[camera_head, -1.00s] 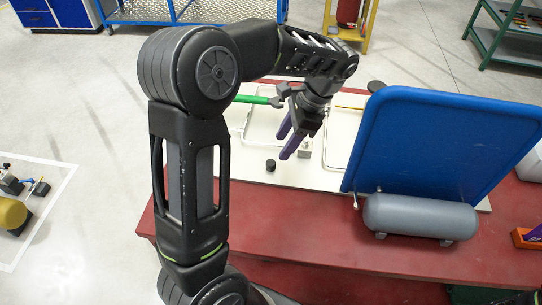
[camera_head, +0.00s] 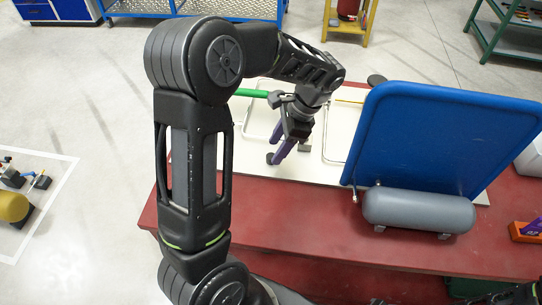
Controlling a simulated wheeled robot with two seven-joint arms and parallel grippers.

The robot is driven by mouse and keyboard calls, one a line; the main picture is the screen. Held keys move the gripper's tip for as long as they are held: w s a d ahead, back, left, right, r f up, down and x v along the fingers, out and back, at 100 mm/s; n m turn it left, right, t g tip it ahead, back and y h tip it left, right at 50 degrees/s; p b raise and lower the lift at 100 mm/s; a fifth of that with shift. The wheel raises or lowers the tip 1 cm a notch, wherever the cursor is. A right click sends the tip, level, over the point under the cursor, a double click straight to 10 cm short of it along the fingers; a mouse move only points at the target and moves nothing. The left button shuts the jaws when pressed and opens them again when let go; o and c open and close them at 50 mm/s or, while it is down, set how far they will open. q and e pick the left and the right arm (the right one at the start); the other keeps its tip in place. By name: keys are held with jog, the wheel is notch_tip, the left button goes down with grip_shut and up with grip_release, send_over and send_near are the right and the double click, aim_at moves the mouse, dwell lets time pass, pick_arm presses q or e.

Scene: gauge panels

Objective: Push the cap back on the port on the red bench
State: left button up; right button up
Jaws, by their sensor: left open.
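The red bench (camera_head: 185,212) carries a pale panel (camera_head: 322,174). A small black round piece, which looks like the cap (camera_head: 270,157), sits on the panel's near left part. My left gripper (camera_head: 277,158) is open, its purple fingers pointing down at the black piece and partly covering it. I cannot tell whether they touch it or stand around it. A small grey block (camera_head: 304,147) on the panel, right of the fingers, may be the port; it is partly hidden.
A large blue board (camera_head: 430,140) stands tilted on the right, with a grey tank (camera_head: 418,210) before it. A green bar (camera_head: 250,93) and bent metal tubes lie behind my gripper. An orange block (camera_head: 522,233) is at the right edge. The bench's front left is bare.

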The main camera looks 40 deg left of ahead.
aim_at(271, 156)
pick_arm(q)
jog(key=shift+x, duration=1.55)
jog(key=shift+c, duration=0.4)
grip_shut()
